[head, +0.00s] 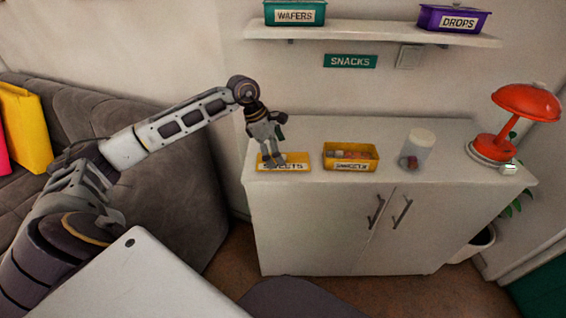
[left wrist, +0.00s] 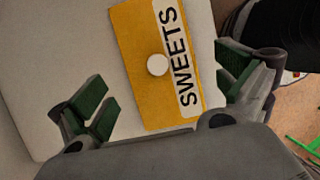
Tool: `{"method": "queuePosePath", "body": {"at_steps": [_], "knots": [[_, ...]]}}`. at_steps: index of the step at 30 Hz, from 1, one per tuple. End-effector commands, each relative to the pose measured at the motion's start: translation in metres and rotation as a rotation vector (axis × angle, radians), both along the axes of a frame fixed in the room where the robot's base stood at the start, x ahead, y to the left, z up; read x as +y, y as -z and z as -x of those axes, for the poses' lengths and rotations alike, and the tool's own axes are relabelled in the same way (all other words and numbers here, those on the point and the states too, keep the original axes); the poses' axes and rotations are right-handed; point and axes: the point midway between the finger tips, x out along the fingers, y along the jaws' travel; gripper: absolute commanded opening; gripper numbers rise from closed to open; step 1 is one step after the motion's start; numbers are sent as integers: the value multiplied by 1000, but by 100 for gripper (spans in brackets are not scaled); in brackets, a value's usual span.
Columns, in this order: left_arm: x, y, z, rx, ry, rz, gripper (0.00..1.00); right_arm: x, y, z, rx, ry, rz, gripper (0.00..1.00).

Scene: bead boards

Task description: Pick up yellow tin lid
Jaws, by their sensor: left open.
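The yellow tin lid (head: 298,159) lies flat on the left end of the white cabinet top. It has a white "SWEETS" strip and, in the left wrist view, a round white knob on its yellow face (left wrist: 137,42). My left gripper (head: 273,160) is right above the lid and hides part of it. In the left wrist view the gripper (left wrist: 163,90) is open, with green finger pads on either side of the lid. The right pad is close to the lid's edge; the left one is farther off. I cannot tell whether they touch it. My right gripper is not in view.
An open yellow tin (head: 328,161) with sweets inside stands right of the lid. Beyond it are a clear jar with a white lid (head: 418,147) and a red lamp (head: 527,101). A wall shelf (head: 370,33) holds a green and a purple tin. A sofa (head: 100,110) is at left.

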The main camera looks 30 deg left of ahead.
Motion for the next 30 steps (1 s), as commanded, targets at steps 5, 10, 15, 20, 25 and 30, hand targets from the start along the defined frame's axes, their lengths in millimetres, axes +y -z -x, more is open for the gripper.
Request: {"method": "queuePosePath", "body": {"at_steps": [5,10,15,20,25,30], "knots": [[-6,18,-4,2,1,1,100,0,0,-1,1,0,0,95],[-8,24,-6,0,0,0,100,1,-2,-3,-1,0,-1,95],[-8,24,-6,0,0,0,100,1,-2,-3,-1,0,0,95],[-8,24,-5,0,0,0,100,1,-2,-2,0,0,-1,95],[-8,23,-6,0,0,0,90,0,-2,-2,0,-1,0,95],[-8,23,-5,0,0,0,68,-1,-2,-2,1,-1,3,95]]}}
